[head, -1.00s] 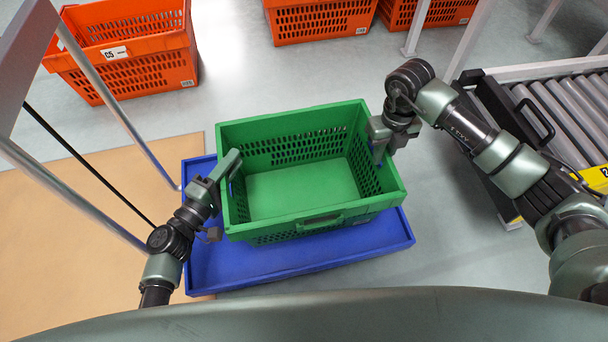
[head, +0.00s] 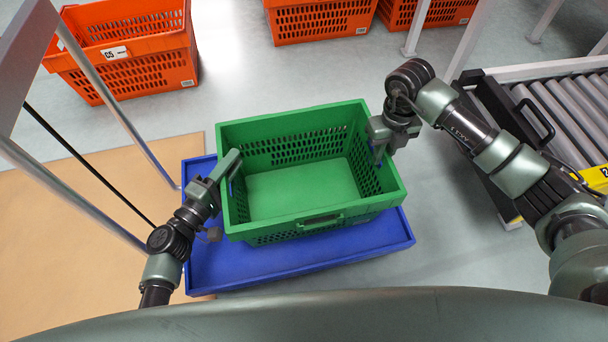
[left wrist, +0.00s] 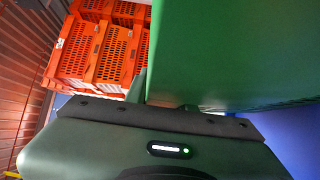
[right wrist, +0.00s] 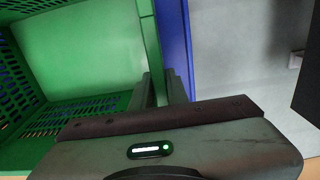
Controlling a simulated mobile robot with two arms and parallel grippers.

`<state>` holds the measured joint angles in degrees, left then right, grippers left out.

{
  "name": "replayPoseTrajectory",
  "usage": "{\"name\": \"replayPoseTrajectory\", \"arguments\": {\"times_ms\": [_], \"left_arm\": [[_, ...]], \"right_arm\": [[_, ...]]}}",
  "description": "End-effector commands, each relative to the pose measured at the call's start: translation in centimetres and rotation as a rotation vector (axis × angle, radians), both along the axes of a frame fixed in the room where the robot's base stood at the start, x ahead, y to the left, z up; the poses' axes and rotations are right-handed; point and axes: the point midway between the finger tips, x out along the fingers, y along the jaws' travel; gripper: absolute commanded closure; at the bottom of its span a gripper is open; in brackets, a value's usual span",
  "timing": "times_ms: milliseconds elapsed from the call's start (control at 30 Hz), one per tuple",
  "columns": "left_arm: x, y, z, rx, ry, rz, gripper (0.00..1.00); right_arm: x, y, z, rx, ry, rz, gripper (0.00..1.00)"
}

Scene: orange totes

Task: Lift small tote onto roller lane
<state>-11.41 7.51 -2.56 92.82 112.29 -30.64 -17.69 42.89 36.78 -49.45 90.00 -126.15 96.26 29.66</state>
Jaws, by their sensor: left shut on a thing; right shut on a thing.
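The small tote is green and empty, with slotted walls; its rim (head: 290,116) shows in the head view above a blue platform (head: 300,262). I cannot tell whether the tote touches the platform. My left gripper (head: 232,166) is shut on the tote's left wall. My right gripper (head: 380,145) is shut on the right wall. In the left wrist view the green wall (left wrist: 230,50) fills the upper right. In the right wrist view the tote's inside (right wrist: 85,45) lies left of the fingers (right wrist: 160,90). The roller lane (head: 560,110) stands at the right.
Orange totes (head: 135,75) stand at the back left, with more orange totes (head: 320,22) at the back. Metal posts (head: 115,100) rise at the left. A black handle-like bar (head: 535,118) stands at the lane's near end. Grey floor is clear between platform and lane.

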Motion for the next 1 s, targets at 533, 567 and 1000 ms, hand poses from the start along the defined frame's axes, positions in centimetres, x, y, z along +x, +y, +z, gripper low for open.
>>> {"name": "replayPoseTrajectory", "arguments": {"times_ms": [533,567,1000], "left_arm": [[0.0,0.1,1.2,0.002,0.002,0.001,1.00],[0.0,0.1,1.5,0.002,0.001,0.001,1.00],[0.0,0.1,5.1,0.002,0.000,0.001,1.00]], "right_arm": [[0.1,-0.2,1.5,-0.002,-0.004,-0.001,1.00],[0.2,-0.2,1.7,-0.002,-0.004,-0.001,1.00],[0.1,-0.2,5.2,-0.003,-0.005,-0.002,1.00]]}}
